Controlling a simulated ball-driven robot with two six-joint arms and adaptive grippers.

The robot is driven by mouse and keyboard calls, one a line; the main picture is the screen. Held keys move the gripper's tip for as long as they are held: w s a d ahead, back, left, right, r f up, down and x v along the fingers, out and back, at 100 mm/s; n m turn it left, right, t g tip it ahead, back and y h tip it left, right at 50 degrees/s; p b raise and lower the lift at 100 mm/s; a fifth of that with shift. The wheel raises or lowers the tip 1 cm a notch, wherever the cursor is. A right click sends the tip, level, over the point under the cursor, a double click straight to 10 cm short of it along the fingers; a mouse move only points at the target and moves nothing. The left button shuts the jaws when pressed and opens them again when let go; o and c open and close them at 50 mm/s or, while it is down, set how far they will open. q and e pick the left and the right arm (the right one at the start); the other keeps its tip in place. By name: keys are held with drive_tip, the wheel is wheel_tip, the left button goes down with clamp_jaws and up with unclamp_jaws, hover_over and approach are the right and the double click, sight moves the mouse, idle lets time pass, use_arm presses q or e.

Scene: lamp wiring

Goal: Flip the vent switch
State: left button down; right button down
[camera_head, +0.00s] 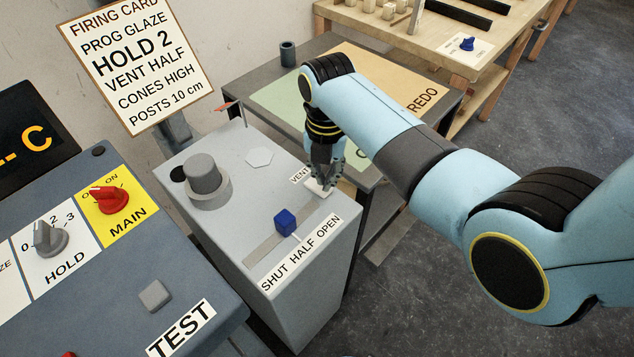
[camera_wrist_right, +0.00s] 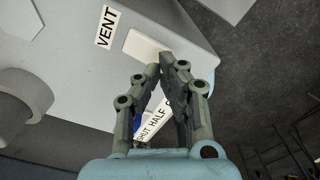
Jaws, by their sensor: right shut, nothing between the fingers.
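The vent switch (camera_head: 316,189) is a small white plate beside the VENT label (camera_head: 299,175) on top of the grey box. In the right wrist view the white switch plate (camera_wrist_right: 143,46) lies just beyond my fingertips, next to the same label (camera_wrist_right: 107,27). My right gripper (camera_head: 324,184) points down at the switch, shut and empty. In the right wrist view its fingertips (camera_wrist_right: 167,60) meet at the plate's near edge; I cannot tell whether they touch it. The fingers hide part of the switch in the head view. My left gripper is not in view.
The grey box (camera_head: 225,245) also carries a blue slider knob (camera_head: 285,222) by the SHUT HALF OPEN label and a round grey cap (camera_head: 204,172). A control panel (camera_head: 115,270) stands at left. A firing card (camera_head: 135,60) reads VENT HALF. A table (camera_head: 375,75) stands behind.

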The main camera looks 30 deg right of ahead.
drive_tip(key=shift+f+b, duration=0.7)
drive_tip(key=shift+f, duration=0.5)
idle(1.0)
drive_tip(key=shift+r, duration=0.1)
wheel_tip(320, 180, up, 7)
drive_tip(key=p, duration=0.8)
idle(0.4)
